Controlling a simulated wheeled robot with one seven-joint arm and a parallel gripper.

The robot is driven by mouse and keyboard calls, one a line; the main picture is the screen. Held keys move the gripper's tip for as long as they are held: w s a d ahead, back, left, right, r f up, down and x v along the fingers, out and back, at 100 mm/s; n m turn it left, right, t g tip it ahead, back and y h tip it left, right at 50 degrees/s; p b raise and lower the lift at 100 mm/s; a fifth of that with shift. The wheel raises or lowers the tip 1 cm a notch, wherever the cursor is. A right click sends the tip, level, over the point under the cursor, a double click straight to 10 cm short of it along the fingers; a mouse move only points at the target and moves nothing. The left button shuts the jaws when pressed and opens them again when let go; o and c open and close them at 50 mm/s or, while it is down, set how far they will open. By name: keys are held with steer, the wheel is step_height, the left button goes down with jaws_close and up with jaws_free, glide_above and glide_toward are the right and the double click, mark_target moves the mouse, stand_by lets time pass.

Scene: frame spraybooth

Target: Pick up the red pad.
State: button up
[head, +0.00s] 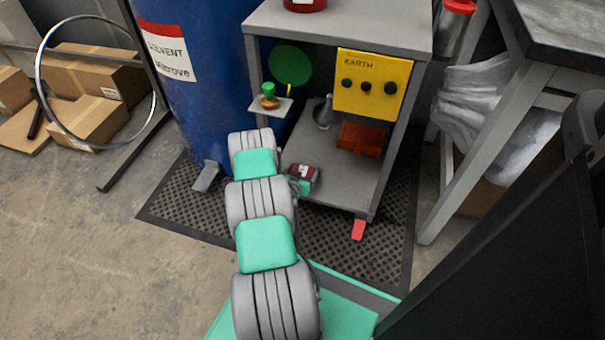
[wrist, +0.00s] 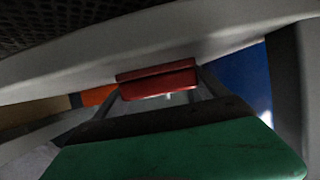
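The red pad (wrist: 157,80) shows in the middle of the wrist view as a small red block, with a darker strip along one side. My gripper's grey fingers (wrist: 160,95) reach up to its two ends. I cannot tell whether they press on it or only stand around it. In the head view, my gripper (head: 303,178) is low at the front left of the cart's lower shelf (head: 335,185). A dark red patch with a white spot shows at its tip. Whether the pad touches the shelf is unclear.
An orange-red box (head: 360,138) and a grey funnel-like piece (head: 323,113) stand on the lower shelf. A yellow control box (head: 373,85) hangs above. The blue drum (head: 200,85) is close on the left. A red foot piece (head: 358,229) is at the cart's front right leg.

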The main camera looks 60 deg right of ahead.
steer(key=c, duration=0.9)
